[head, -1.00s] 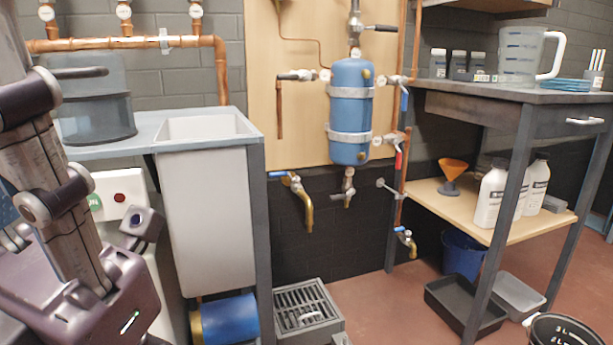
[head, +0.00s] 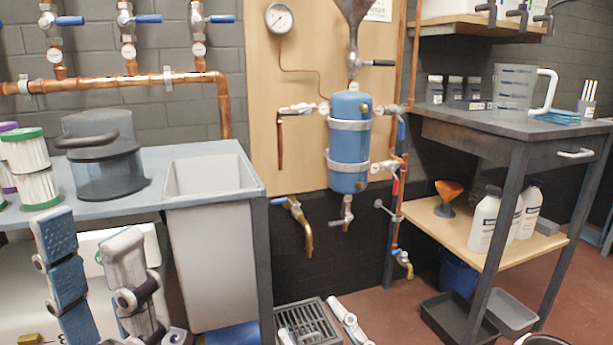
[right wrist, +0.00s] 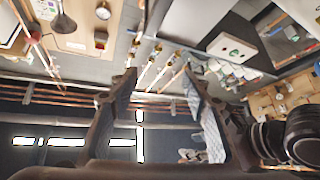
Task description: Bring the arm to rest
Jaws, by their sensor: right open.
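My left gripper (head: 88,228) stands at the lower left of the head view, fingers pointing up in front of the bench and the white box below it. Its two fingers are apart, with nothing visible between them. My right gripper (head: 315,318) is at the bottom edge of the head view, in front of the floor grate; only parts of its fingers show. In the right wrist view, my right gripper (right wrist: 160,82) has its fingers spread wide with nothing held between them. The rest of both arms is mostly hidden.
A bench with a sink (head: 205,180) and a dark lidded vessel (head: 105,165) is behind my left gripper. A floor grate (head: 300,318) is by my right gripper. A blue tank (head: 349,150) hangs on the board. A table (head: 470,118) stands right; red floor lies before it.

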